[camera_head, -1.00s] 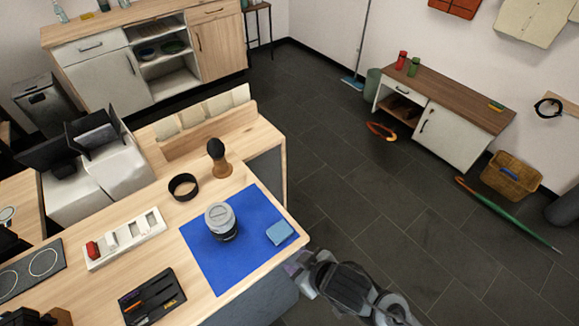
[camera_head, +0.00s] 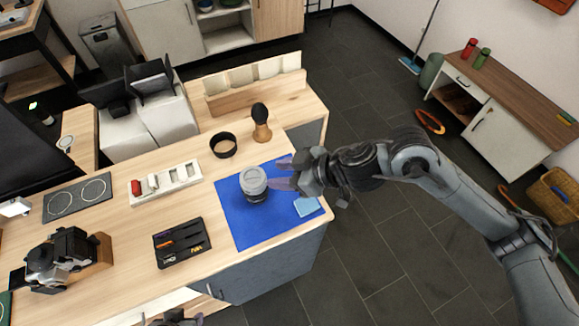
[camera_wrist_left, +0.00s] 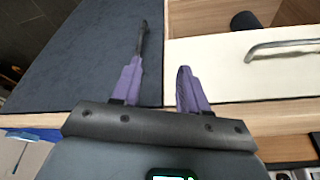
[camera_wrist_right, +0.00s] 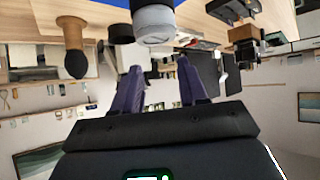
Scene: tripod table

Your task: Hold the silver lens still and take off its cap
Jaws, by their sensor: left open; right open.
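The silver lens (camera_head: 255,188) stands upright on the blue mat (camera_head: 238,226), with its pale grey cap (camera_head: 254,174) on top. In the right wrist view the lens (camera_wrist_right: 153,20) shows just beyond the fingertips, with the cap end toward the camera. My right gripper (camera_head: 276,183) is open, close to the right side of the lens. The lens does not appear gripped. My left gripper (camera_head: 180,319) is only partly in view at the bottom edge. In the left wrist view its fingers (camera_wrist_left: 160,62) are open and empty, near the counter's front.
A light blue cloth (camera_head: 307,206) lies on the mat's right corner. A black tray (camera_head: 182,242) lies left of the mat. The white drawer front (camera_wrist_left: 245,62) lies near my left fingers.

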